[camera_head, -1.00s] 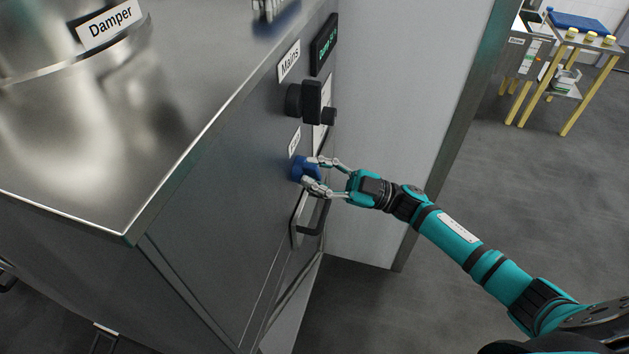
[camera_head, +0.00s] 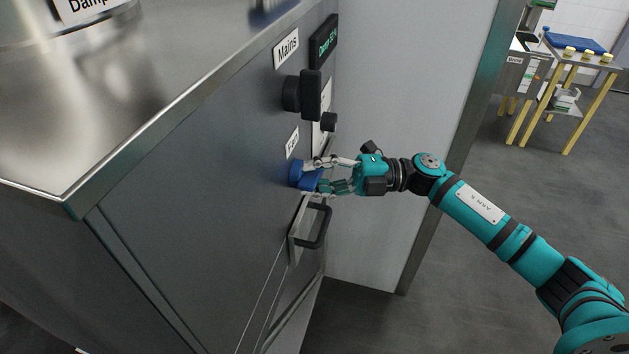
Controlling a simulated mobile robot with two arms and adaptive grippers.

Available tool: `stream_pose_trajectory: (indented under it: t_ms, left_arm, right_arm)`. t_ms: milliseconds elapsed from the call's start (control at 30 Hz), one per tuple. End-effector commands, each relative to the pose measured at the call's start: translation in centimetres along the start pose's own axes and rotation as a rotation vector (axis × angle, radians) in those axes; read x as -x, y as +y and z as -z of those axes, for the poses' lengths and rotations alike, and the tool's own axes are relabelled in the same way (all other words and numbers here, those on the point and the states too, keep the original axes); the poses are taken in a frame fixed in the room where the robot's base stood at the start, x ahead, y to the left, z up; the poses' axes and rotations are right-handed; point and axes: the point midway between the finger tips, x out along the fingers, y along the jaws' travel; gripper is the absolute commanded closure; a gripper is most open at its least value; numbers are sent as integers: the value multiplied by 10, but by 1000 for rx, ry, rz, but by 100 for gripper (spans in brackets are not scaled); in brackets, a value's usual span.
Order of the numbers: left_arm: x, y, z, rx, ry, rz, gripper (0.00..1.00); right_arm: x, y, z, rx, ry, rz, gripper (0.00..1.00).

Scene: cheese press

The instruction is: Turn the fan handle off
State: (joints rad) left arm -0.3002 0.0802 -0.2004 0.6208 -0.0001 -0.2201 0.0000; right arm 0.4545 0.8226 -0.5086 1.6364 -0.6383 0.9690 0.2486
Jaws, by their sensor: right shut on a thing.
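The blue fan handle (camera_head: 300,176) sits on the dark metal front of the cabinet, just below a small white label (camera_head: 292,142) whose text is seen at a slant. My right gripper (camera_head: 318,177) is at the handle, its fingers shut on it from the right. The fingers hide part of the handle, so its exact angle is hard to read. My left gripper is not in view.
Above the handle are a large black knob (camera_head: 304,94), a smaller black knob (camera_head: 329,122), a Mains label (camera_head: 287,48) and a display (camera_head: 324,41). A black door handle (camera_head: 319,228) juts out just below. A table (camera_head: 586,52) stands far right across open floor.

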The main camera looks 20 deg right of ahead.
Motion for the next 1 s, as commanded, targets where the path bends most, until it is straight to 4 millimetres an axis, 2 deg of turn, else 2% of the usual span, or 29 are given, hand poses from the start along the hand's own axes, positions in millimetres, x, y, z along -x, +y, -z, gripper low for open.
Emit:
stream_pose_trajectory:
  t_ms: [400,933,967,1000]
  left_arm:
    - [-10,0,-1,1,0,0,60]
    - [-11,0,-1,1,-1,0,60]
    - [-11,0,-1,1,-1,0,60]
    - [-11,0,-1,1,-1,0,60]
  right_arm:
    - [0,-1,0,167,1,72,100]
    - [0,-1,0,187,2,81,100]
    - [0,-1,0,187,2,81,73]
    - [0,-1,0,187,1,81,68]
